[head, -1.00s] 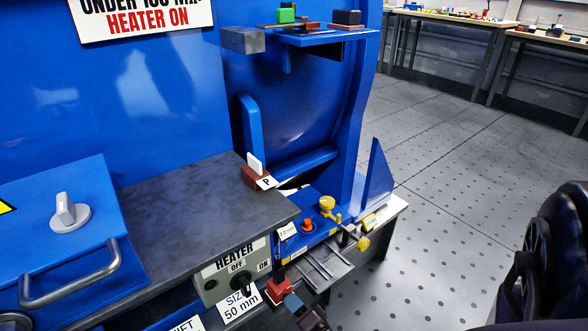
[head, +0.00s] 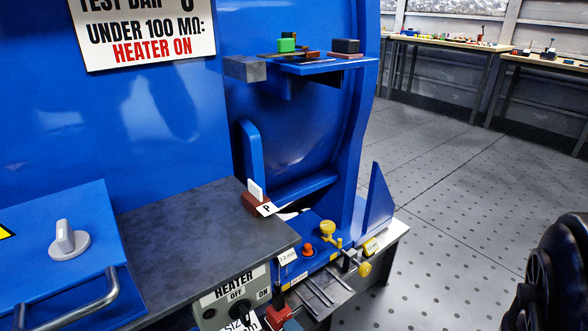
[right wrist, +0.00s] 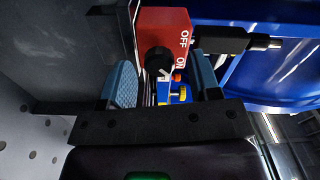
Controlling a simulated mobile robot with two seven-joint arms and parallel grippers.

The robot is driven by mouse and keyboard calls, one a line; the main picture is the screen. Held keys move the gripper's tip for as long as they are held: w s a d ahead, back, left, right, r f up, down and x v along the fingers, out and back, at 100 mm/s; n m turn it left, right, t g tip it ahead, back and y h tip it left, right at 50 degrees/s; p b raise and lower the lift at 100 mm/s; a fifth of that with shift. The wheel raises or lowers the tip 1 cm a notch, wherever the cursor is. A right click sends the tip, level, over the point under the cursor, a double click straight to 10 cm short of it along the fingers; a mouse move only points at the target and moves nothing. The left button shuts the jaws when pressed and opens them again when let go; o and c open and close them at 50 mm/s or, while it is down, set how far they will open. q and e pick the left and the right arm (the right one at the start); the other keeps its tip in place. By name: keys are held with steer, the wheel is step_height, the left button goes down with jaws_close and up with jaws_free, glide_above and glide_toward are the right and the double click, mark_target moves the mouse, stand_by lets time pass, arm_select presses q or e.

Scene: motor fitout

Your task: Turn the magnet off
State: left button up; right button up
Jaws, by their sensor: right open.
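A red switch box (right wrist: 167,24) marked OFF and ON shows in the right wrist view, with a round black knob (right wrist: 158,60) on its face. A pale mark on the knob's edge seems to lie toward the ON side, but it is small and partly hidden. My right gripper (right wrist: 163,82) is open, its two blue-grey fingers apart on either side of the knob, with nothing clearly held. In the head view a small red part (head: 279,317) shows at the bottom edge, likely the same box; my right gripper is mostly cut off there. My left gripper is out of view.
The heater panel (head: 220,297) with its own OFF/ON knob stands left of the red part. A grey worktop (head: 190,235), a blue block with a yellow knob (head: 327,229) and a red button (head: 309,249) are close by.

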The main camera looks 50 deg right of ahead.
steer(key=shift+s, duration=0.1)
steer(key=p+v, duration=0.2)
steer(key=v, duration=0.8)
steer(key=shift+s, duration=0.3)
